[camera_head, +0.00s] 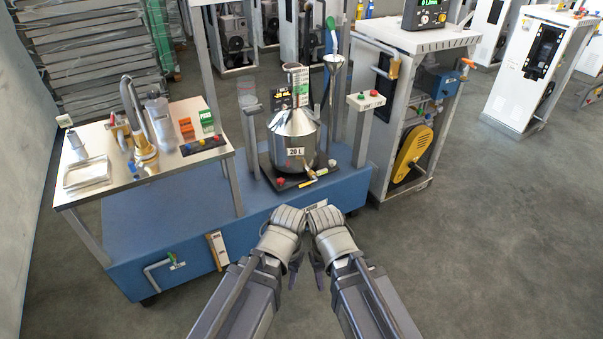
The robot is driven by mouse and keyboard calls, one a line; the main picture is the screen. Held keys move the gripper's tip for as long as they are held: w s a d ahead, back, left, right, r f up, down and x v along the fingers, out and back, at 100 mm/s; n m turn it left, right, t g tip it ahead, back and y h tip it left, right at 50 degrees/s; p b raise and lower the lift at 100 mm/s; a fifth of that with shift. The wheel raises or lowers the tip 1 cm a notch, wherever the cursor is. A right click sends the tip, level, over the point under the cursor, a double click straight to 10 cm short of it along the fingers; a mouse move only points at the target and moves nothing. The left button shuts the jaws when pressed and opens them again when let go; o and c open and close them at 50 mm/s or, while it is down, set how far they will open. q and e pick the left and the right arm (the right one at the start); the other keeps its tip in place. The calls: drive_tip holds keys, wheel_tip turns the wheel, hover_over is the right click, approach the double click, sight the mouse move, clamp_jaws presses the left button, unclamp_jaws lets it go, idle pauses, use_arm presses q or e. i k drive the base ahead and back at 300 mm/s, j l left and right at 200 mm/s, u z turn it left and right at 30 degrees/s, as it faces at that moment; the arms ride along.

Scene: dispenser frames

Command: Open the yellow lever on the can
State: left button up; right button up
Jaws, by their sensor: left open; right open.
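The can (294,140) is a shiny steel vessel with a conical top and a "20 L" label. It stands upright on a dark plate on the blue base. The yellow lever (308,171) is small and sits low at the can's front right, by its spout. My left gripper (288,219) and my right gripper (322,217) are side by side in front of the blue base, nearer to me than the can. Both are open and empty, and neither touches the can or the lever. Their fingertips are hard to make out.
A blue wheeled base (180,230) carries the can between upright posts.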

sight(307, 184)
drive_tip(key=i, duration=1.85)
